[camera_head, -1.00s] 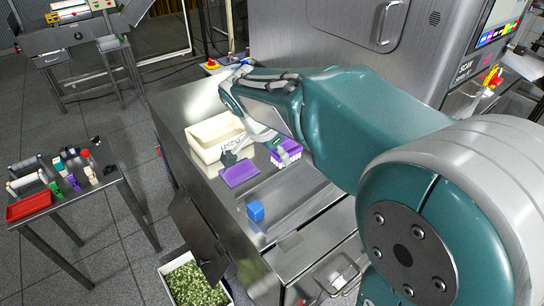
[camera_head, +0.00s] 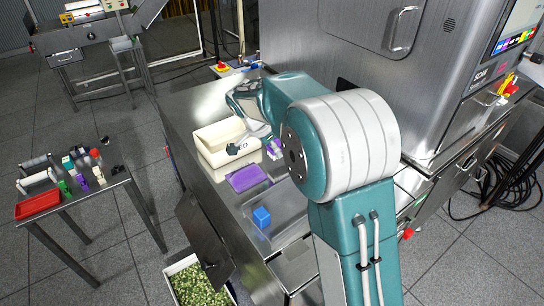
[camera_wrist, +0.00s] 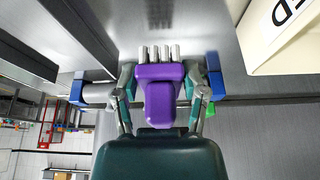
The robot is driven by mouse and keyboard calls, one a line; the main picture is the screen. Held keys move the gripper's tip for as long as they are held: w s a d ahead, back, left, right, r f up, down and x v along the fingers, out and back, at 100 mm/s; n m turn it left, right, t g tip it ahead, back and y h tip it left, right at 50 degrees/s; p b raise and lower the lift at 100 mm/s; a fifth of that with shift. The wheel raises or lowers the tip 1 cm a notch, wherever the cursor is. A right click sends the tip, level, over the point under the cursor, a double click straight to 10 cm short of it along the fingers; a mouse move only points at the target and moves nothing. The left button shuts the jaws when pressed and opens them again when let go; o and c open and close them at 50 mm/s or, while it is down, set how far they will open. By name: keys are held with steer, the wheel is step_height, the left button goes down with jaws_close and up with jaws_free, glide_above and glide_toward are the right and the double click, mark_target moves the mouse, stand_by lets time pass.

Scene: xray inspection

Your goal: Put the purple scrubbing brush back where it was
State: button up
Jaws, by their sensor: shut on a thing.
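The purple scrubbing brush (camera_wrist: 160,92) with pale grey bristles is between the fingers of my gripper (camera_wrist: 147,84) in the wrist view, which are shut on it. Its bristles point to the top of that picture, towards the steel surface. In the head view the brush (camera_head: 274,149) is partly hidden by my arm. My gripper (camera_head: 256,148) is there just right of the cream bin and beyond a flat purple mat (camera_head: 247,178). The head view does not show clearly whether the brush touches the steel top.
The cream bin (camera_head: 211,157) stands on the steel bench and also fills the upper right of the wrist view (camera_wrist: 283,50). A blue cube (camera_head: 261,217) sits in front of the mat. The grey X-ray machine (camera_head: 350,55) stands behind. A side table with a red tray (camera_head: 37,204) is at left.

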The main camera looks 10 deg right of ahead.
mark_target(268, 152)
steer(key=shift+w+f, duration=0.25)
steer(key=shift+f, duration=0.05)
steer(key=shift+a+f, duration=0.1)
steer(key=shift+f, duration=1.45)
steer(key=o, duration=1.1)
steer(key=shift+f, duration=0.1)
